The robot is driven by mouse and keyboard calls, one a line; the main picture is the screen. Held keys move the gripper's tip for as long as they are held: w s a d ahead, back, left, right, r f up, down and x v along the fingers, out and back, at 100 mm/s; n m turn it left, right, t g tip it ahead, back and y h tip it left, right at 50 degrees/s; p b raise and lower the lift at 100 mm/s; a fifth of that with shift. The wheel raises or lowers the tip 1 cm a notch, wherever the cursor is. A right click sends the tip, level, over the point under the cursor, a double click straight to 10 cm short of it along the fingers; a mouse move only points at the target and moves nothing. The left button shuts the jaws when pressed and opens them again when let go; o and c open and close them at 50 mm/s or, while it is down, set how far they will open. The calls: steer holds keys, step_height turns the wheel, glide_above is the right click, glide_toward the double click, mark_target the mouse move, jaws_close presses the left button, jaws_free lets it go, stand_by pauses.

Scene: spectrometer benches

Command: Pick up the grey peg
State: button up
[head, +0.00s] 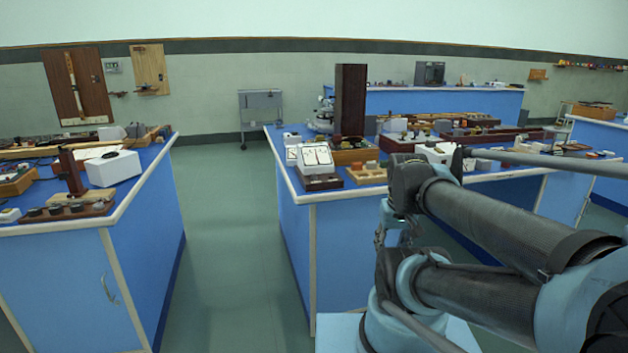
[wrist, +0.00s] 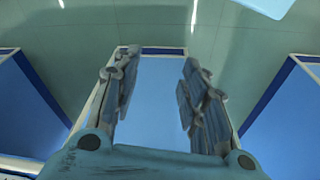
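I cannot make out the grey peg for certain in either view. Many small items lie on the benches, too small to tell apart. My gripper (wrist: 159,62) shows in the wrist view with its two fingers well apart. Nothing is held between them. Behind them is a plain blue panel (wrist: 158,105), with floor beyond it. In the head view my arm fills the lower right, and my gripper cannot be made out there.
A blue bench (head: 346,226) in the centre carries a white meter (head: 315,158), a tall dark block (head: 350,100) and a wooden tray of small blocks (head: 366,175). Another crowded bench (head: 60,285) stands at left. The green floor aisle (head: 235,230) between them is clear.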

steer(key=w+a+r+n, duration=0.3)
steer(key=w+r+n, duration=0.3)
steer(key=w+r, duration=0.4)
step_height(320, 180, up, 16)
steer(key=n+g, duration=0.2)
steer(key=n, duration=1.3)
glide_above(314, 174)
steer(key=f, duration=1.1)
steer(key=shift+w+d+f, duration=0.15)
steer(key=shift+w+d, duration=0.05)
steer(key=shift+d, duration=0.05)
steer(key=shift+s+a+f, duration=0.1)
steer(key=shift+a+f, duration=0.05)
steer(key=shift+f, duration=1.2)
steer(key=shift+s+a+f, duration=0.1)
steer(key=shift+f, duration=1.25)
steer(key=shift+c, duration=0.2)
jaws_close()
